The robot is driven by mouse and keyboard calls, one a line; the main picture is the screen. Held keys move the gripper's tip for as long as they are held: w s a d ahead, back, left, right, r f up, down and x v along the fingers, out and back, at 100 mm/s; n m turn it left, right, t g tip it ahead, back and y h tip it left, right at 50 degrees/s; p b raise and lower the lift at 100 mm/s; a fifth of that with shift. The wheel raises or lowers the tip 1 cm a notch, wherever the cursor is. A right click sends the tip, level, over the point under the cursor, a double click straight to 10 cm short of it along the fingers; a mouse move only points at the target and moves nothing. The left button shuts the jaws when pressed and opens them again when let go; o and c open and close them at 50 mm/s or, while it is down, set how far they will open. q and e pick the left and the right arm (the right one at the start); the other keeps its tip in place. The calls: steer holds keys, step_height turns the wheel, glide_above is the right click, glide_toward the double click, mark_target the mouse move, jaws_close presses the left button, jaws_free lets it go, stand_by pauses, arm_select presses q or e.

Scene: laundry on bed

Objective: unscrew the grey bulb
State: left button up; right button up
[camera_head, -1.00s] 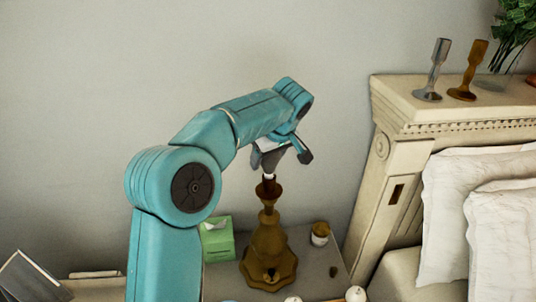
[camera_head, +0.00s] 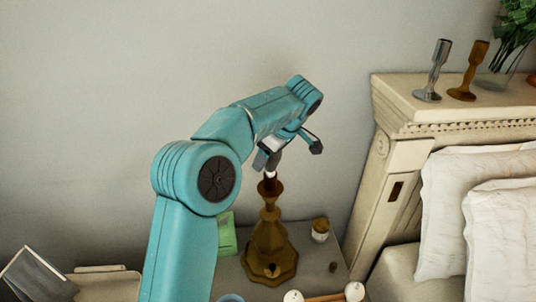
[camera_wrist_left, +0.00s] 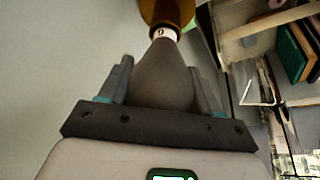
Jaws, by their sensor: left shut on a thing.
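The grey bulb (camera_wrist_left: 165,75) sits between the two fingers of my left gripper (camera_wrist_left: 165,85) in the left wrist view. Its pale collar (camera_wrist_left: 163,34) meets the top of the brown lamp (camera_wrist_left: 168,12). In the head view, my left gripper (camera_head: 269,158) is above the upright brown lamp (camera_head: 268,245), with the bulb mostly hidden by the fingers. The pale collar (camera_head: 270,175) shows at the lamp's top. I cannot tell how deep the bulb sits in the socket. My right gripper is not in view.
The lamp stands on a grey nightstand (camera_head: 231,272). A green box (camera_head: 226,233) is left of it, partly behind my arm. The cream headboard (camera_head: 400,145) rises at the right, with a silver candlestick (camera_head: 434,70) on top.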

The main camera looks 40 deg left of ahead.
arm_select(q)
steer(key=shift+r+n+g+p, duration=0.25)
steer(key=shift+n+g+p, duration=0.15)
steer(key=shift+n+p, duration=0.45)
steer(key=shift+s+f+n, duration=0.1)
steer(key=shift+n, duration=0.65)
steer(key=shift+f+g, duration=0.1)
steer(key=shift+g, duration=0.2)
